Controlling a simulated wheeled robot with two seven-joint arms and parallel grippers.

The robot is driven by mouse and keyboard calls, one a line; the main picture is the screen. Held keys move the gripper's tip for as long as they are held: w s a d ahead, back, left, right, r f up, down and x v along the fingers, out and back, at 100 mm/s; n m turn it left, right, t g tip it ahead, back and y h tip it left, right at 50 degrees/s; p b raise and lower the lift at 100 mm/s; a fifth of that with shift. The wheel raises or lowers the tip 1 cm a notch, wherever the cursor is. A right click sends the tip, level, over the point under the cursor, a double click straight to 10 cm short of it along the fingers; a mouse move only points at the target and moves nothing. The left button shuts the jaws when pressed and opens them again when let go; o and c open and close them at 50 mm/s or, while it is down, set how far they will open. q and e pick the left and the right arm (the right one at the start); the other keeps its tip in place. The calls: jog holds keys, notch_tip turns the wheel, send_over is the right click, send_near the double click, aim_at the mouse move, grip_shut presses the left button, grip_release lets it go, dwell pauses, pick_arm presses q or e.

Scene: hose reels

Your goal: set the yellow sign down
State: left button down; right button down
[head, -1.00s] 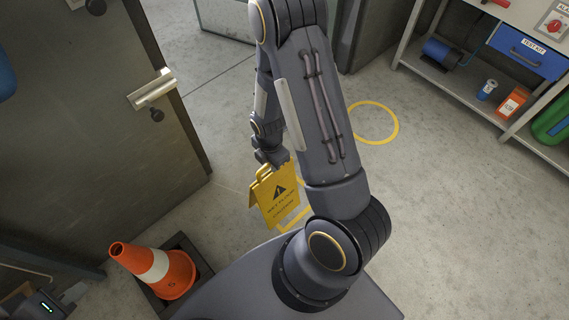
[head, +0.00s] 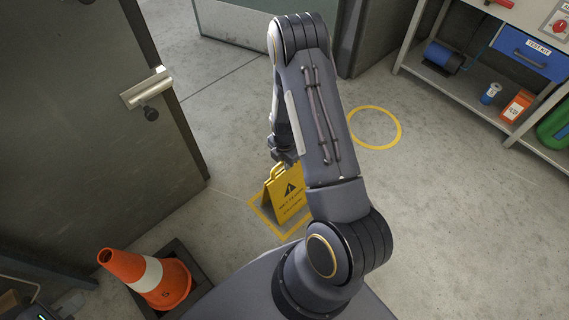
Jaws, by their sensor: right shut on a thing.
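The yellow folding sign (head: 288,198), with a black warning triangle and dark lettering, is upright and slightly spread. It is over a yellow square outline (head: 264,219) painted on the floor; its lower edge looks at or very near the floor, but I cannot tell if it touches. My right gripper (head: 287,161) is shut on the sign's top handle, from above. My right arm hides the sign's right edge and part of the square. My left gripper is not in view.
An orange and white cone (head: 150,277) stands at lower left, near a dark door (head: 90,130). A yellow floor ring (head: 375,128) lies empty to the right. A shelf unit (head: 440,85) with a blue box (head: 530,54) stands at upper right. Floor around the sign is mostly clear.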

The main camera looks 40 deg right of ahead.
jog(key=shift+f, duration=0.2)
jog(key=c, duration=1.4)
grip_release()
jog(key=shift+r, duration=0.1)
